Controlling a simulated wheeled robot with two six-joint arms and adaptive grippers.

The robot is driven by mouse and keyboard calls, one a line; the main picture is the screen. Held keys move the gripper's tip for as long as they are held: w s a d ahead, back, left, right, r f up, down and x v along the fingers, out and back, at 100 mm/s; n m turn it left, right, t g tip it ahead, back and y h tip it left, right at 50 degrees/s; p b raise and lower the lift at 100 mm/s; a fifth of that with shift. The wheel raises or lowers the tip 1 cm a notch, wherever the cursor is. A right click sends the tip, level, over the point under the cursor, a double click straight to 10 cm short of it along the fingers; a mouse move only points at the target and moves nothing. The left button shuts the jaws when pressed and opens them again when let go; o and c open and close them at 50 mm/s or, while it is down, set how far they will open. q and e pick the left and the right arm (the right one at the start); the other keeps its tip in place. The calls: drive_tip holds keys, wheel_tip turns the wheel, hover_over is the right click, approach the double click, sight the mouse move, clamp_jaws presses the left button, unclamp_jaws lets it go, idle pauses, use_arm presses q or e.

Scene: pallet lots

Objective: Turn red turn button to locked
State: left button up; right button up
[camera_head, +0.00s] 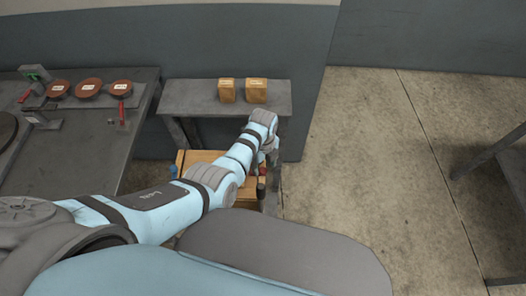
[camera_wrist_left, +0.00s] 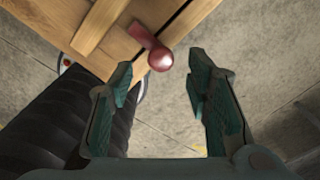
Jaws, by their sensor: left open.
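The red turn button (camera_wrist_left: 153,48) shows in the left wrist view as a short bar with a rounded knob end, at the edge of a light wooden box (camera_wrist_left: 112,40). My left gripper (camera_wrist_left: 162,70) is open and empty. Its two fingertips are spread on either side of the knob end in the picture; I cannot tell the remaining distance or see contact. In the head view the left gripper (camera_head: 262,165) is at the right side of the wooden box (camera_head: 200,158), partly covered by my arm. The turn button cannot be made out clearly there. My right gripper is out of view.
A grey bench (camera_head: 196,98) behind the box carries two brown packages (camera_head: 227,91) (camera_head: 256,91). A dark table (camera_head: 85,145) at left holds several round reddish-brown items (camera_head: 89,87). Another dark table (camera_head: 500,160) stands at right. The concrete floor between is clear.

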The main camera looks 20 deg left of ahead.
sight(263, 170)
use_arm(q)
wheel_tip(263, 170, up, 9)
idle(0.5)
